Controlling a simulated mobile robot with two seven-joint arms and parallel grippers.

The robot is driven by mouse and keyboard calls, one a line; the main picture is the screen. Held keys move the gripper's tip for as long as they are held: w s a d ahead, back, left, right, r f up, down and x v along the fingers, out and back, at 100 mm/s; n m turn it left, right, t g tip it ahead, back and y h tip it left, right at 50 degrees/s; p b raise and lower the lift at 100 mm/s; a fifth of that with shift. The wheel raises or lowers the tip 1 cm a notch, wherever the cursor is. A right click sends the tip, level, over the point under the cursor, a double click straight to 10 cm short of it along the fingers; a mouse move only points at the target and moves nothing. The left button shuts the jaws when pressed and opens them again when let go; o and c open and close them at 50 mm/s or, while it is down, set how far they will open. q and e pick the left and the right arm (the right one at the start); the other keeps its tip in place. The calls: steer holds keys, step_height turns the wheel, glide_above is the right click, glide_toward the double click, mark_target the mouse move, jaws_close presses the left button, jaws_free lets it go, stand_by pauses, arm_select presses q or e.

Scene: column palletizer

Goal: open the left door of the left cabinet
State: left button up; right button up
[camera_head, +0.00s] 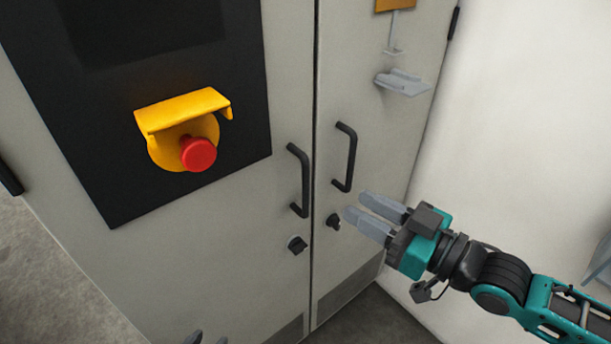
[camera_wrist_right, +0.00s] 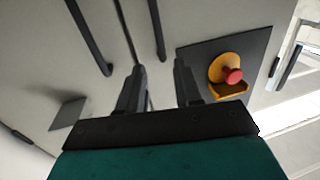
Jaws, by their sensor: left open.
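The grey cabinet's left door (camera_head: 225,235) looks shut against the right door (camera_head: 375,150), with a thin seam between. The left door's black bar handle (camera_head: 304,180) stands beside the seam, with a small dark knob (camera_head: 297,244) below it. My right gripper (camera_head: 355,204) is open and empty, in front of the right door, right of the left door's handle. In the right wrist view, that handle (camera_wrist_right: 157,28) shows beyond the open fingers (camera_wrist_right: 158,72). My left gripper (camera_head: 208,339) shows only its two separated fingertips at the bottom edge; the rest is out of frame.
The left door carries a black panel (camera_head: 90,130) with a red emergency button (camera_head: 198,154) under a yellow guard (camera_head: 184,110). The right door has its own handle (camera_head: 345,157) and a protruding grey bracket (camera_head: 402,83). A white wall (camera_head: 510,130) stands at right.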

mark_target(308, 178)
steer(key=x, duration=1.2)
steer(key=shift+a, duration=0.1)
steer(key=shift+c, duration=0.4)
jaws_close()
